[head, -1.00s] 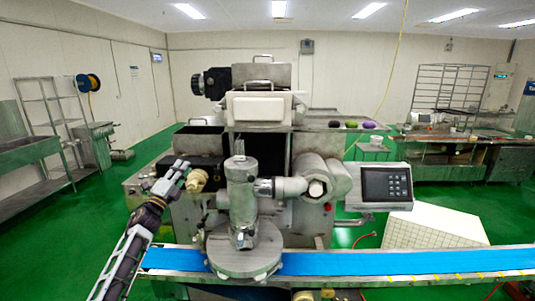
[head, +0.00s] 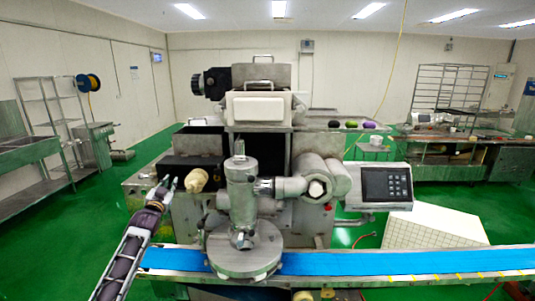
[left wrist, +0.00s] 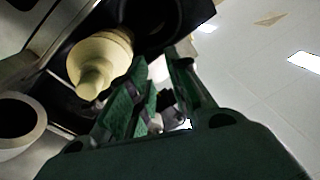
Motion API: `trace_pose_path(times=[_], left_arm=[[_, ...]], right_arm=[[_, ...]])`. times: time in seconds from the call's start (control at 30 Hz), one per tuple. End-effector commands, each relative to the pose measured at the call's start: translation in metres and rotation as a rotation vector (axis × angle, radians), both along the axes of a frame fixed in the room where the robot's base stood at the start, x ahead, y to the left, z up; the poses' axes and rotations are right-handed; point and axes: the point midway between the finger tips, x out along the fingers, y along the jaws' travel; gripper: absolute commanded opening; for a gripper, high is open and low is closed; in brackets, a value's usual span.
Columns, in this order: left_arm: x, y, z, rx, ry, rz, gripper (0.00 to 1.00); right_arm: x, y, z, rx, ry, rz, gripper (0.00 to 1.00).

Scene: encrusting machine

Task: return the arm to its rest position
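My left gripper (head: 168,184) is in front of the encrusting machine's left side, at the end of my raised left arm. In the left wrist view its two green fingers (left wrist: 160,72) stand apart with nothing visible between them. A cream stepped fitting (head: 196,181) on the machine is just right of the gripper in the head view. The fitting also shows large in the left wrist view (left wrist: 98,62), left of the fingers and apart from them. My right gripper is not in view.
The encrusting machine (head: 259,108) fills the middle, with a metal cylinder (head: 241,195) at its front. A blue conveyor belt (head: 400,262) crosses in front. A control panel (head: 385,186) juts out at right. Open green floor (head: 75,225) lies to the left.

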Motion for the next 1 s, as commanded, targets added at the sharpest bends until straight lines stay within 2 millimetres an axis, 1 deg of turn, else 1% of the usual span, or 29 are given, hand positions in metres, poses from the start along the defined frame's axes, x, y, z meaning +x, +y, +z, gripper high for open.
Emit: trace_pose_path(times=[0.03, 0.17, 0.27, 0.3, 0.37, 0.4, 0.47, 0.5, 0.57, 0.6, 0.77, 0.8, 0.87, 0.9, 0.97, 1.0], left_arm=[[-0.001, -0.001, -0.020, -0.002, 0.026, 0.000, 0.19], [-0.004, -0.003, -0.055, -0.007, 0.071, 0.001, 0.19], [-0.008, -0.005, -0.087, -0.011, 0.112, 0.002, 0.19], [-0.010, -0.006, -0.102, -0.014, 0.131, 0.002, 0.19], [-0.014, -0.007, -0.124, -0.017, 0.160, 0.002, 0.19], [-0.017, -0.008, -0.142, -0.021, 0.183, 0.003, 0.19], [-0.023, -0.009, -0.167, -0.025, 0.216, 0.003, 0.19], [-0.027, -0.011, -0.184, -0.028, 0.239, 0.004, 0.19], [-0.034, -0.012, -0.210, -0.034, 0.273, 0.005, 0.19], [-0.039, -0.014, -0.226, -0.036, 0.295, 0.006, 0.19], [-0.063, -0.018, -0.293, -0.047, 0.386, 0.008, 0.19], [-0.070, -0.020, -0.308, -0.051, 0.407, 0.008, 0.19], [-0.081, -0.022, -0.333, -0.055, 0.441, 0.010, 0.19], [-0.088, -0.024, -0.349, -0.058, 0.463, 0.010, 0.19], [-0.100, -0.026, -0.372, -0.062, 0.497, 0.010, 0.19], [-0.109, -0.027, -0.387, -0.064, 0.520, 0.012, 0.19]], right_arm=[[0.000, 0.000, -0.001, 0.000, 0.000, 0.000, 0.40], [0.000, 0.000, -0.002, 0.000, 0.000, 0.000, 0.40], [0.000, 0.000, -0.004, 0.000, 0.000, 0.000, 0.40], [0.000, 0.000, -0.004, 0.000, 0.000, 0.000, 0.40], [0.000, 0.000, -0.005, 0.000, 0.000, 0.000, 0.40], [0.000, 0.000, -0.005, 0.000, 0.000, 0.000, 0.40], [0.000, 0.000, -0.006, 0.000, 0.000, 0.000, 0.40], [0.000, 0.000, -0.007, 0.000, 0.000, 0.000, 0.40], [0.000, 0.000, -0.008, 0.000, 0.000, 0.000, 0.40], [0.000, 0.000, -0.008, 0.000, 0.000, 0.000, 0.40], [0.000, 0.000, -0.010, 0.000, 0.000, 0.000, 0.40], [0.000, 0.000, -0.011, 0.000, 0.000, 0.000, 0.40], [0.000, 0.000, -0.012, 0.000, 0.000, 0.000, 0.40], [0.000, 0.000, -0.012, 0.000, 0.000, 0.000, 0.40], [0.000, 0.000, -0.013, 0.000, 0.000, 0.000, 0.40], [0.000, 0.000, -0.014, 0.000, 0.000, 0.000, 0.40]])
